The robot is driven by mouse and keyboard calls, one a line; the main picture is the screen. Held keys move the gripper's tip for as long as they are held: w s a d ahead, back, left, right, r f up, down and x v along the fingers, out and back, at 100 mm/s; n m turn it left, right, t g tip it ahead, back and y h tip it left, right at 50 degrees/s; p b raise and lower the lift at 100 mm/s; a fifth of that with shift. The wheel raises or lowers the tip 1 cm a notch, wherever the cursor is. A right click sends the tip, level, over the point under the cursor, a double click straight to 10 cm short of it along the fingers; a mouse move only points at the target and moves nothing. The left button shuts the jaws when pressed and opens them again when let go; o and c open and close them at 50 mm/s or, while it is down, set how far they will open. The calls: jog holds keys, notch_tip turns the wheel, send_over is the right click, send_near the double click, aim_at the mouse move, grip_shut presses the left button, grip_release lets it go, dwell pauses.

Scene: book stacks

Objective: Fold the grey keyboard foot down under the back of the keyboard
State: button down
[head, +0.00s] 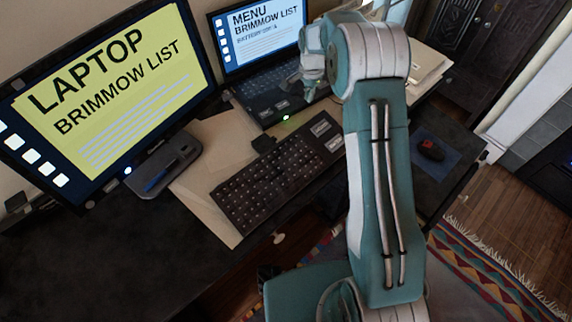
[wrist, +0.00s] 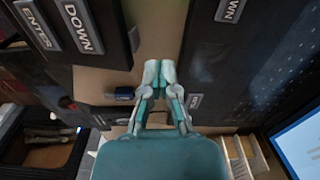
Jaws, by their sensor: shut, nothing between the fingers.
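The dark keyboard (head: 268,182) lies on the desk, with two label plates at its right end; part of it shows at the left of the wrist view (wrist: 95,65). A small dark piece (head: 263,143) sticks out at its back edge, and seems to show in the wrist view too (wrist: 125,92). It looks like the keyboard foot, though its grey colour and fold are unclear. My gripper (wrist: 159,70) is shut and empty, over the gap between keyboard and laptop, apart from that piece. In the head view my gripper (head: 310,90) is partly hidden by my arm.
An open laptop (head: 265,85) stands close behind the keyboard. A monitor (head: 110,90) with a stand and blue pen (head: 160,178) is at left. Papers (head: 205,190) lie under the keyboard. A mouse (head: 431,150) is at right. The front left desk is clear.

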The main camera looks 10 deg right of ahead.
jog(key=shift+r, duration=2.2)
jog(key=s+r+n+t, duration=0.3)
jog(key=s+r+n, duration=0.2)
jog(key=s+r, duration=1.3)
jog(key=s+r+n+t, duration=0.1)
jog(key=s+n, duration=0.4)
jog(key=s, duration=1.4)
jog(key=shift+s+d+r+n+t, duration=0.35)
jog(key=shift+r+n+t, duration=0.05)
jog(key=shift+t, duration=0.4)
